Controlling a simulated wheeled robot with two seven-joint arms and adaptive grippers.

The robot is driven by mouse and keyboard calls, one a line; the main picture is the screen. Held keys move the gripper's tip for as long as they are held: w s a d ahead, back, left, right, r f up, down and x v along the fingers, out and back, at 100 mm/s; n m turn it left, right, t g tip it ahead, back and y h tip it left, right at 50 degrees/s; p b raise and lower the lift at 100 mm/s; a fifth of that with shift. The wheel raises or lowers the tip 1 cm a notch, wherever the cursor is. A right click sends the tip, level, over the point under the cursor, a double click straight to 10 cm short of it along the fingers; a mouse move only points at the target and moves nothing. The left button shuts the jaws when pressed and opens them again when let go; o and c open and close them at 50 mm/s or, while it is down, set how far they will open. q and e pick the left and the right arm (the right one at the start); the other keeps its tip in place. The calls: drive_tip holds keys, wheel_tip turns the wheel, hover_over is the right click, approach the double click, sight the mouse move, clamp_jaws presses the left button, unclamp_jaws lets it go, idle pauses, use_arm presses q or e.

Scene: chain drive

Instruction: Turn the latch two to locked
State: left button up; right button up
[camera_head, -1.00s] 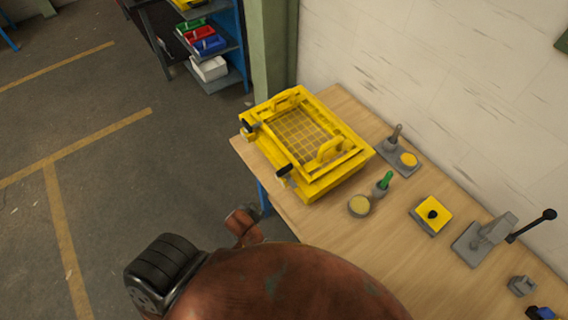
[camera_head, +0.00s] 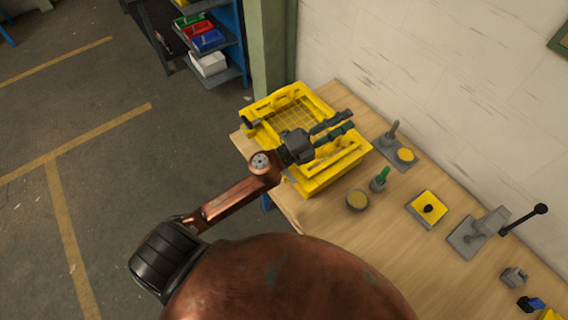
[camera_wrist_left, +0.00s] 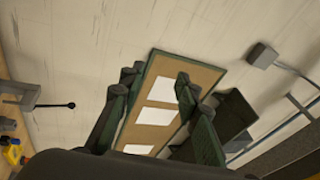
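The yellow fixture (camera_head: 322,180) with a grid floor sits at the far left end of the workbench. One latch with a black handle (camera_head: 246,121) shows at its left front corner. The other black-handled latch on the near side is hidden behind my left arm, and I cannot tell which is latch two. My left gripper (camera_head: 348,121) is above the fixture, its fingers pointing right and apart with nothing between them. In the left wrist view the gripper (camera_wrist_left: 157,78) is also open, facing the wall. My right gripper is not in view.
A shelf with bins (camera_head: 208,40) stands behind.

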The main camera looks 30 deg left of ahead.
use_arm(q)
drive_tip(key=s+d+f+m+g+h, duration=0.3)
drive_tip(key=d+f+m+g+h, duration=0.15)
drive_tip(key=d+m+g, duration=0.55)
wheel_tip(320, 180, down, 11)
drive_tip(key=s+a+m+g+y, duration=0.2)
drive_tip(key=m+g+y, duration=0.2)
drive_tip(key=m+y, duration=0.15)
drive_tip(key=a+f+g+y, duration=0.1)
drive_tip(key=a+f+y, duration=0.2)
drive_tip(key=a, duration=0.5)
drive_tip(key=a+f+m+g+y, duration=0.1)
drive_tip(key=a+y, duration=0.3)
drive_tip(key=a, duration=0.4)
drive_tip(key=w+a+f+g+y, duration=0.1)
drive_tip(key=a+f+y, duration=0.2)
drive_tip(key=a, duration=0.6)
drive_tip(key=shift+w+f+g, duration=0.1)
drive_tip(key=shift+f+g, duration=0.3)
drive_tip(key=shift+f, duration=0.45)
drive_tip(key=shift+a+f+y, duration=0.2)
drive_tip(key=shift+f+y, duration=0.05)
drive_tip(key=shift+y, duration=0.05)
wheel_tip(320, 180, down, 7)
drive_tip(key=shift+f+p, duration=0.1)
drive_tip(key=shift+p, duration=0.75)
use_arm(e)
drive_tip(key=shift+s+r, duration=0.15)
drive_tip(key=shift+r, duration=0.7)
